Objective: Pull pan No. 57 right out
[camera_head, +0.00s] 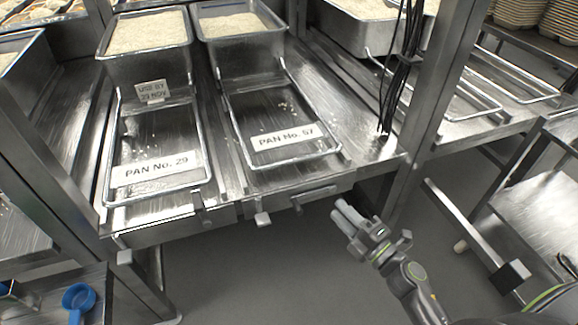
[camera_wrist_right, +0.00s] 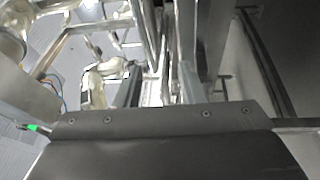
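Pan No. 57 is a steel pan (camera_head: 245,52) filled with rice, at the top middle of the head view. Its long wire handle frame (camera_head: 332,150) reaches toward me along the rack, with the white label "PAN No. 57" (camera_head: 283,136) near its front end. The pan sits back on the steel rack. My right gripper (camera_head: 338,214) is below and in front of the rack's front edge, to the right of the label and apart from the handle. Its fingers look parted and empty; they also show in the right wrist view (camera_wrist_right: 160,85).
Pan No. 29 (camera_head: 146,66), with its own frame and label (camera_head: 149,168), stands to the left. A rack post (camera_head: 425,85) with black cables (camera_head: 396,65) rises at right. A blue scoop (camera_head: 78,298) lies at lower left. The floor (camera_head: 260,270) before the rack is clear.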

